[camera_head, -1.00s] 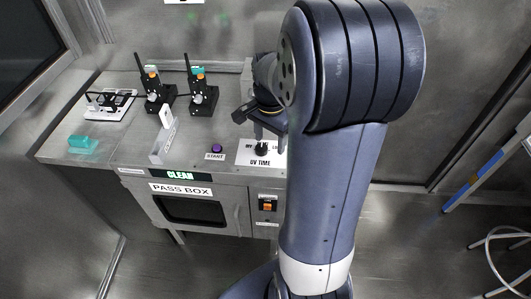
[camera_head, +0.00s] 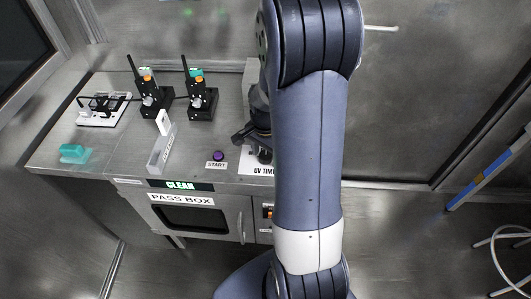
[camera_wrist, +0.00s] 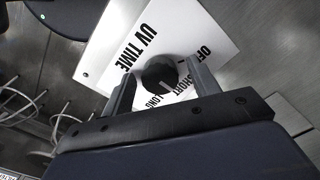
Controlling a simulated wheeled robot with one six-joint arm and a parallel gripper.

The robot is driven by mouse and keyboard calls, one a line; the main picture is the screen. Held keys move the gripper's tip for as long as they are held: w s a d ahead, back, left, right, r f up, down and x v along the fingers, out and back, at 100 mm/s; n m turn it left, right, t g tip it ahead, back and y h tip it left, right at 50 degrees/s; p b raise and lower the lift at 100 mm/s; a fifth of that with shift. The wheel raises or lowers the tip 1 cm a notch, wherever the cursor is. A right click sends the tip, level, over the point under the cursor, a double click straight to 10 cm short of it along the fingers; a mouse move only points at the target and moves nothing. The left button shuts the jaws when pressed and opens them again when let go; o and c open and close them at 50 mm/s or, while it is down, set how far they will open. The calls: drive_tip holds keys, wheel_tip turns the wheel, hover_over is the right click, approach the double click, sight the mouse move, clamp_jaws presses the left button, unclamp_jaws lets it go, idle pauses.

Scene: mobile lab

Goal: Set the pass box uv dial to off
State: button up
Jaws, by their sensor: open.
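The black UV dial (camera_wrist: 159,74) sits on a white plate (camera_wrist: 112,50) printed UV TIME, OFF, SHORT and LONG. Its pale pointer mark faces the SHORT and LONG side, away from OFF; which of those two it meets is unclear. My gripper (camera_wrist: 159,70) is open, with one finger on each side of the dial. I cannot tell whether either finger touches it. In the head view, the dial (camera_head: 264,156) shows at the edge of my arm, which hides the rest of the plate. My gripper (camera_head: 254,136) is partly hidden there too.
The pass box (camera_head: 232,212) has its worktop with a purple START button (camera_head: 218,155) left of the dial. Two black radios stand in chargers (camera_head: 202,104) behind. A pale upright holder (camera_head: 161,150) and a teal block (camera_head: 75,153) are farther left.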

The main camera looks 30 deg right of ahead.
drive_tip(key=c, duration=1)
drive_tip(key=shift+n, duration=0.4)
drive_tip(key=n, duration=0.5)
drive_tip(key=shift+b, duration=0.4)
drive_tip(key=n, duration=0.6)
drive_tip(key=o, duration=1)
